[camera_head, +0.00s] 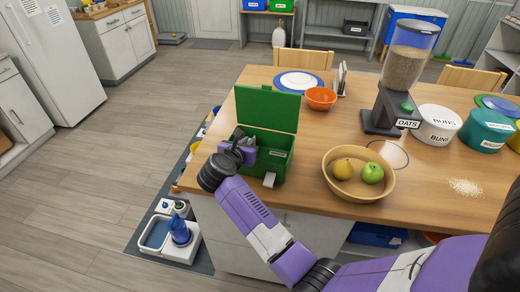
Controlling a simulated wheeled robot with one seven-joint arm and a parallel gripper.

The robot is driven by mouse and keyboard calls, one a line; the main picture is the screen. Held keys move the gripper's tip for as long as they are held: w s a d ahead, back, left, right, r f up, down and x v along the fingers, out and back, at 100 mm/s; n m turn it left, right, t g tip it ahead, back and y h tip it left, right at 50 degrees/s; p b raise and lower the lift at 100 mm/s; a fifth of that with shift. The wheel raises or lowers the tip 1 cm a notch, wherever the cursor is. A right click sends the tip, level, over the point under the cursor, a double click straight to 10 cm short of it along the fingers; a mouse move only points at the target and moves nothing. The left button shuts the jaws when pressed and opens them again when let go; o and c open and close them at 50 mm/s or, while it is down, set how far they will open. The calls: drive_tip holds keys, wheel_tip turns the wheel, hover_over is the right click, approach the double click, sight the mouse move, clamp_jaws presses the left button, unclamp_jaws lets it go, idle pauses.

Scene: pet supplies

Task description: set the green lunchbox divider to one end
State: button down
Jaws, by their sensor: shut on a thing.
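The green lunchbox (285,167) stands near the left edge of the wooden table, with its green lid (267,108) raised upright at the back. A pale tab shows on its front. My gripper (246,150) reaches into the left part of the open box from the front left, and my wrist covers much of that side. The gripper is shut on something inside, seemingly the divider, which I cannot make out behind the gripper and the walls. Which end the divider is near cannot be told.
A wooden bowl (345,193) with two fruits stands right of the lunchbox. An orange bowl (320,98), a blue-rimmed plate (298,82) and an oats dispenser (400,82) stand behind. White (436,124) and teal (486,130) canisters are farther right. Free tabletop lies between lunchbox and dispenser.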

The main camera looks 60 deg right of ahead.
drive_tip(key=shift+w+a, duration=0.2)
drive_tip(key=shift+w, duration=0.55)
drive_tip(key=c, duration=1.5)
unclamp_jaws()
drive_tip(key=shift+a, duration=0.15)
drive_tip(key=b+v, duration=0.1)
drive_tip(key=v, duration=0.6)
drive_tip(key=shift+s+a+r, duration=0.15)
drive_tip(key=shift+a, duration=0.1)
